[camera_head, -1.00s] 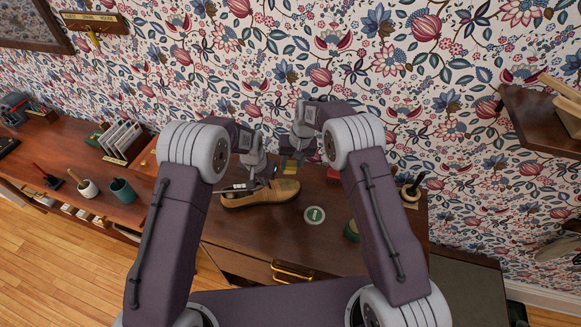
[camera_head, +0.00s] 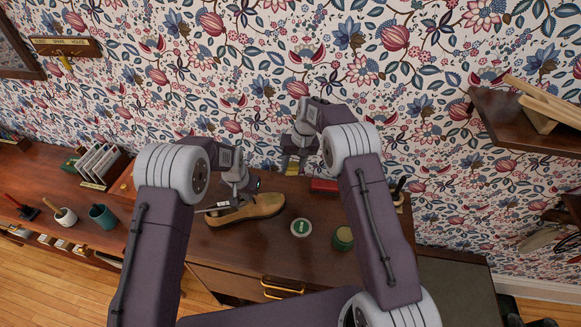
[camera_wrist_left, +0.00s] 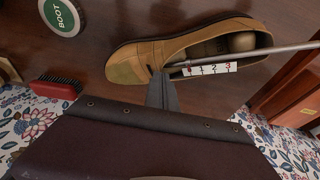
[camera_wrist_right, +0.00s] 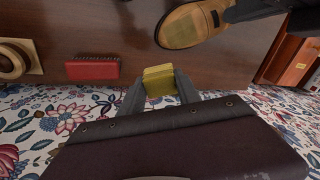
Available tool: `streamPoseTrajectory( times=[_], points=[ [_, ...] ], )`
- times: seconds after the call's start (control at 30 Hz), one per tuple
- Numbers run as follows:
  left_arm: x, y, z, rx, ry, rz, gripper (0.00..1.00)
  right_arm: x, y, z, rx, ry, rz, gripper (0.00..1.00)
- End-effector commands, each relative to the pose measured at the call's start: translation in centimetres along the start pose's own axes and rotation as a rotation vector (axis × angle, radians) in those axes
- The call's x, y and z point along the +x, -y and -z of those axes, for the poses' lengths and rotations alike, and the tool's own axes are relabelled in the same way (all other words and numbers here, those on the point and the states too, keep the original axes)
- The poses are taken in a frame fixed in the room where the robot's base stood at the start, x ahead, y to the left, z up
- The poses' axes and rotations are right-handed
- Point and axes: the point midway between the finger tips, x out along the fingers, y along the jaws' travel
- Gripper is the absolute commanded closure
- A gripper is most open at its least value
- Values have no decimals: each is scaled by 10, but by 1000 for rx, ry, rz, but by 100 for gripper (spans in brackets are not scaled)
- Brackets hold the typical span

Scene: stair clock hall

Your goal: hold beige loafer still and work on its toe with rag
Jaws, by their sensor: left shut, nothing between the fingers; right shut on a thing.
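The beige loafer (camera_head: 262,207) lies on the wooden top, its toe to the right in the head view; it also shows in the left wrist view (camera_wrist_left: 190,45). My left gripper (camera_wrist_left: 162,76) is shut and empty, its fingertips at the loafer's side near the opening; whether they touch it I cannot tell. My right gripper (camera_wrist_right: 160,92) is shut on the yellow rag (camera_wrist_right: 159,80). The rag also shows in the head view (camera_head: 292,171), behind and above the toe. In the right wrist view the toe (camera_wrist_right: 184,28) is apart from the rag.
A white measuring strip (camera_wrist_left: 205,69) and a thin rod lie across the loafer's opening. A round BOOT disc (camera_head: 301,227), a green tin (camera_head: 343,238) and a red brush (camera_head: 323,185) are right of the loafer. A card rack (camera_head: 97,165) and cups stand left. The patterned wall is close behind.

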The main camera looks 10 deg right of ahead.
Motion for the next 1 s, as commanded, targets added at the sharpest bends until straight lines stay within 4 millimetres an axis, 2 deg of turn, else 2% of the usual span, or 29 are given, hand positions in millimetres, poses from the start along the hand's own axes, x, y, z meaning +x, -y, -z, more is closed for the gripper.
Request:
streamPoseTrajectory(
  times=[0.03,0.27,1.0],
  points=[
    [4,0,-6,0,15,-1,100,1,0,0,0,0,0,93],
    [2,0,-5,0,15,-1,100,-1,0,0,0,0,0,93],
    [-72,0,18,0,1,0,100,-53,10,5,0,0,0,93]
  ],
)
